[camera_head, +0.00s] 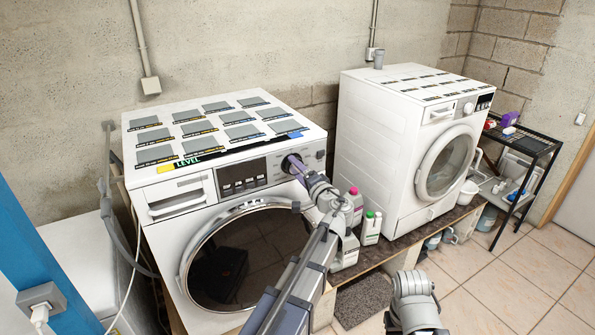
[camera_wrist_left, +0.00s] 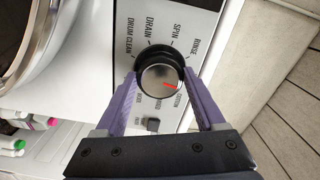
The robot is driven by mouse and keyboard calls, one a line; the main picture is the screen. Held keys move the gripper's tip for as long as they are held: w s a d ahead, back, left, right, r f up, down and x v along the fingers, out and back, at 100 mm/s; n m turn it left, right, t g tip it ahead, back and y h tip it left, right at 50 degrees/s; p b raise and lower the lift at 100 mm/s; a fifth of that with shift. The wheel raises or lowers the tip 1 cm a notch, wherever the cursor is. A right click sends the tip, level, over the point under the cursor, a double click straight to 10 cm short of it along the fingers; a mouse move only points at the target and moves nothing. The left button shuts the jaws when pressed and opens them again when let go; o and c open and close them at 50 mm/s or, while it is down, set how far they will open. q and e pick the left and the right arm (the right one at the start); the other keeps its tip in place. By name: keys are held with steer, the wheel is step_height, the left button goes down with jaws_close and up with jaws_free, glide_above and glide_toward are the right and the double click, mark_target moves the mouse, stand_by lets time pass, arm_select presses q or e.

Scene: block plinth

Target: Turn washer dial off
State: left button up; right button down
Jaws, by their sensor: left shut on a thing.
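The left washer (camera_head: 160,200) is white, with a control panel along its front top edge. Its dial (camera_wrist_left: 158,82) has a silver face, a dark ring and a red mark that points right and slightly down in the left wrist view. Labels around it include DRUM CLEAN, DRAIN, SPIN and RINSE; those lower down are partly covered. My left gripper (camera_head: 297,168) has one purple finger on each side of the dial and is shut on it.
A second white washer (camera_head: 375,160) stands to the right on the same wooden platform. Bottles (camera_head: 371,228) stand between the two machines, close to my left arm. A black rack (camera_head: 535,143) is at the far right. Tiled floor (camera_head: 510,265) is clear at the lower right.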

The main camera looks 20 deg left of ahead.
arm_select(q)
steer(key=shift+n, duration=0.9)
steer(key=shift+f, duration=0.1)
steer(key=o, duration=1.3)
steer(key=shift+o, duration=0.2)
steer(key=v, duration=0.8)
steer(key=s+d+f+n+g+h, duration=0.1)
steer(key=s+d+f+g+h, duration=0.25)
steer(key=s+f, duration=0.4)
steer(key=s+d+f+g+h, duration=0.35)
steer(key=s+f, duration=0.25)
steer(key=f, duration=0.3)
steer(key=s+d+f+m+g+h, duration=0.2)
steer(key=s+d+f+g+h, duration=0.2)
steer(key=s+d, duration=0.7)
steer(key=shift+s+d+f+h, duration=0.35)
steer(key=shift+d+f+h, duration=0.25)
steer(key=shift+d+h, duration=0.45)
